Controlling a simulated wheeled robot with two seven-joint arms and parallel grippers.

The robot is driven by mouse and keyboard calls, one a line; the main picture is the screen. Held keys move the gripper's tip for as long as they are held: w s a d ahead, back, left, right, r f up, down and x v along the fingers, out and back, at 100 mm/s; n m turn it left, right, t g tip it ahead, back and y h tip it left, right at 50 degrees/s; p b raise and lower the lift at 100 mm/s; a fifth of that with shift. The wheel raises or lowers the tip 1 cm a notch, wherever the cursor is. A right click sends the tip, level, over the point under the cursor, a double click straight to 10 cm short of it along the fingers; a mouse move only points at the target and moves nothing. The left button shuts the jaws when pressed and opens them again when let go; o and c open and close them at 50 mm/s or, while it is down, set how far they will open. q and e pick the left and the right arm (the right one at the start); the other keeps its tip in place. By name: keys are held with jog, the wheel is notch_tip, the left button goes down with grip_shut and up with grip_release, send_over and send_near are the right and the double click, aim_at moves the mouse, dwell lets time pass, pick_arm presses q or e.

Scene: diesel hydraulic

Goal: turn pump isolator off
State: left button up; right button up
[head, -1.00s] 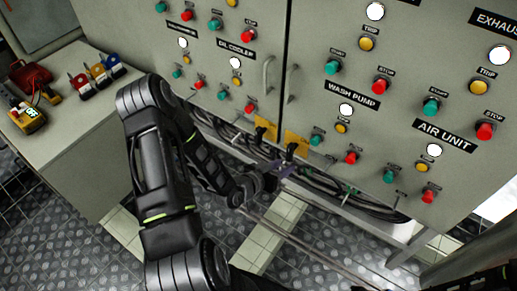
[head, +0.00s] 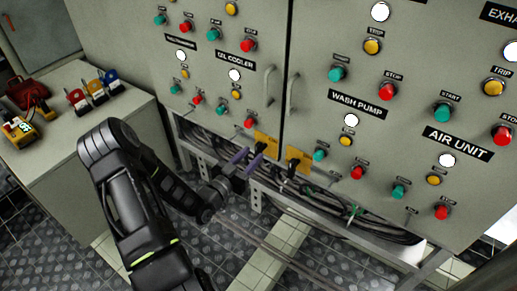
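Two yellow plates with black rotary handles sit at the bottom edge of the grey control cabinet in the head view: a left isolator (head: 265,143) and a right isolator (head: 297,159). No readable label tells which one is the pump isolator. The exact angles of their handles are too small to tell. My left gripper (head: 245,161) is just below and left of the left isolator, with its two purple fingers apart and nothing between them. It appears close to the left handle, but I cannot tell whether it touches. My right gripper is out of view.
The cabinet face (head: 270,40) carries several buttons, lamps and two door handles. Cables (head: 340,205) run in the open space under it. A bench (head: 95,125) at left holds padlocks (head: 92,90), a red pouch (head: 27,92) and a yellow meter (head: 18,130).

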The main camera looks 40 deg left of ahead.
aim_at(256, 150)
pick_arm(q)
jog(key=w, duration=0.5)
grip_shut()
dwell(0.3)
